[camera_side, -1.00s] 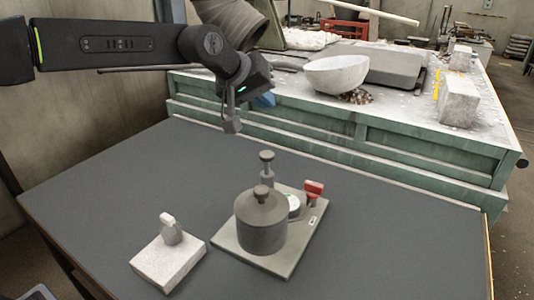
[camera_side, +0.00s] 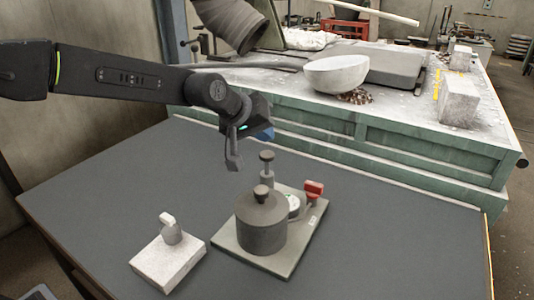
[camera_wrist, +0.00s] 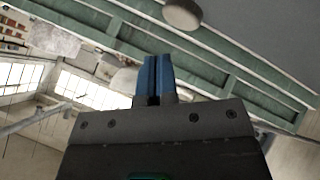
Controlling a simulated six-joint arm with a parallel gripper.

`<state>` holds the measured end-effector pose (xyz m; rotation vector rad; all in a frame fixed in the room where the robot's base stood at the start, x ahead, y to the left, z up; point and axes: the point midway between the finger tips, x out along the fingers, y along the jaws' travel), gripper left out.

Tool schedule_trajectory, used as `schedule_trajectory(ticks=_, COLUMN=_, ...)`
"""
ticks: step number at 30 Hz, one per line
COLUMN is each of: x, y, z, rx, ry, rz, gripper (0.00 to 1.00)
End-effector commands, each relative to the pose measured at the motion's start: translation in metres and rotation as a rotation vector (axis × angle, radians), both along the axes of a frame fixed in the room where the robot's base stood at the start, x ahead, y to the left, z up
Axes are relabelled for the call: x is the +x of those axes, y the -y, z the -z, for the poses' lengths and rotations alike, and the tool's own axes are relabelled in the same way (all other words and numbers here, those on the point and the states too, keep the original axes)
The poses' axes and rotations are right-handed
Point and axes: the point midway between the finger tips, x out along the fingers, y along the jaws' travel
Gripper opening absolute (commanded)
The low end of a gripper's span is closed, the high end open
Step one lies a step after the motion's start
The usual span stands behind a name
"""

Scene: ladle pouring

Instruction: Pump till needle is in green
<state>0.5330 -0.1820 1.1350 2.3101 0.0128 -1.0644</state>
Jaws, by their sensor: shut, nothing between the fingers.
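A grey plate (camera_side: 310,241) on the dark table carries a cylindrical tank (camera_side: 262,230) with a small knob on top. A pump with a round knob (camera_side: 267,155) stands behind the tank, its rod raised. A white-faced gauge (camera_side: 293,204) is partly hidden by the tank; its needle and green zone are too small to read. My gripper (camera_side: 262,133), with blue fingers, is above and near the pump knob, apart from it in the picture. In the wrist view my gripper (camera_wrist: 153,76) is shut and empty. A round grey disc (camera_wrist: 183,12), likely the pump knob, shows at the top edge there.
A red-handled part (camera_side: 314,190) stands at the plate's right. A pale block (camera_side: 165,265) with an upright knob sits left of the plate. A green-sided bench (camera_side: 400,150) with a bowl (camera_side: 336,74) stands behind. The table's left and right front are clear.

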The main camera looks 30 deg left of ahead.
Motion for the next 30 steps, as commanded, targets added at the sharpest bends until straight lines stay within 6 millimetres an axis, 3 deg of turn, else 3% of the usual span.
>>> schedule_trajectory(ticks=7, x=-0.0002, y=0.0000, z=0.0123, rx=0.000, ry=0.001, rz=-0.001, gripper=0.00)
schedule_trajectory(ticks=30, x=-0.0002, y=-0.0001, z=0.0127, rx=0.000, ry=0.001, rz=-0.001, gripper=0.00)
